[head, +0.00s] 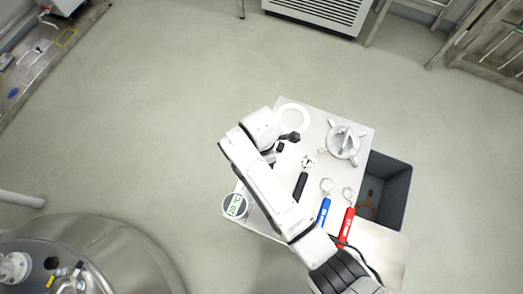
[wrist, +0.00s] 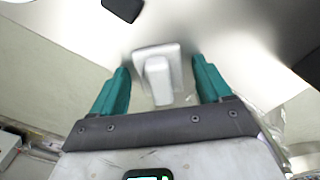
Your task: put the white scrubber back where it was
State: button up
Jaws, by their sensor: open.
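A white block-like thing with a raised grip, likely the white scrubber (wrist: 157,78), shows in the wrist view between the two teal fingers of my gripper (wrist: 160,72). The fingers are open, with a gap visible on each side of it. I cannot tell whether it rests on the surface beneath. In the head view my arm covers part of the steel table (head: 365,235), and I cannot make out the scrubber there.
On the table are a white ring (head: 307,119), a metal part with knobs (head: 342,142), tools with black (head: 300,186), blue (head: 323,211) and red (head: 347,228) handles, and a round display (head: 235,206). A grey bin (head: 397,185) stands at the right.

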notch_tip(320, 180, up, 12)
jog(key=shift+r, duration=0.15)
dwell(0.3)
